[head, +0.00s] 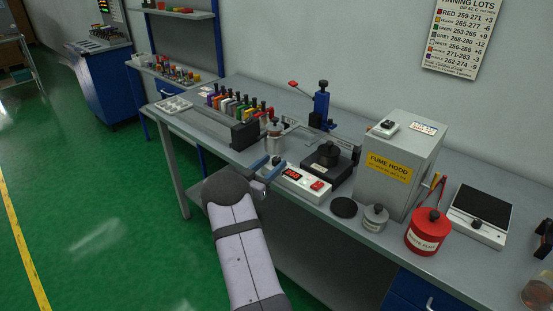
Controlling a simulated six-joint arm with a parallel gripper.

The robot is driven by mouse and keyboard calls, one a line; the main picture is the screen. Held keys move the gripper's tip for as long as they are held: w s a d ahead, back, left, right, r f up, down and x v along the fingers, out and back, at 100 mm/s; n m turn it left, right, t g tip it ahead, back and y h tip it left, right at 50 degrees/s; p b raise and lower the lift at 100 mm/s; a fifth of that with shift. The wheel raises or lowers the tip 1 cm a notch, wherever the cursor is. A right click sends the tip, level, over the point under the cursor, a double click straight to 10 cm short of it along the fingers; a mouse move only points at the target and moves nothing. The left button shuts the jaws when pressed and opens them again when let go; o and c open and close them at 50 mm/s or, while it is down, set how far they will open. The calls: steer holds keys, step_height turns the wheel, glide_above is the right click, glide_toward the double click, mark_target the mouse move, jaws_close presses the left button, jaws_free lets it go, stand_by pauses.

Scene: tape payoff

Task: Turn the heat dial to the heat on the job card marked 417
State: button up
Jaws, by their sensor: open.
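A white control box (300,184) with a lit red display (292,174) and a red button (317,185) sits near the bench's front edge. The display's figures are too small to read surely. A small dark knob (278,160), perhaps the heat dial, shows at the box's left end. My gripper (267,167) has blue fingers spread apart, at this left end and close to the knob. I cannot tell whether a finger touches it. I cannot make out a job card marked 417.
A black-topped device (327,158) stands behind the box. The grey fume hood (398,160), a round black pad (344,207), a grey weight-like can (375,218) and a red can (428,232) stand to the right. A rack of coloured bottles (237,107) is behind left. A lots chart (458,38) hangs on the wall.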

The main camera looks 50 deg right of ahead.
mark_target(273, 160)
steer(key=shift+w+d, duration=0.2)
steer(key=shift+d, duration=1.35)
steer(key=c, duration=1)
steer(key=shift+c, duration=0.2)
steer(key=shift+g, duration=0.4)
steer(key=m+g+b, duration=0.2)
steer(key=shift+w+g, duration=0.1)
steer(key=shift+g, duration=0.3)
steer(key=m+g+b, duration=0.1)
steer(key=g+b, duration=0.1)
steer(key=b, duration=0.1)
steer(key=shift+d+m, duration=0.1)
steer(key=shift+m, duration=0.3)
steer(key=shift+m+g+b, duration=0.3)
steer(key=shift+g+b, duration=0.4)
steer(key=shift+b, duration=0.05)
steer(key=shift+r+g, duration=0.2)
steer(key=shift+g, duration=0.1)
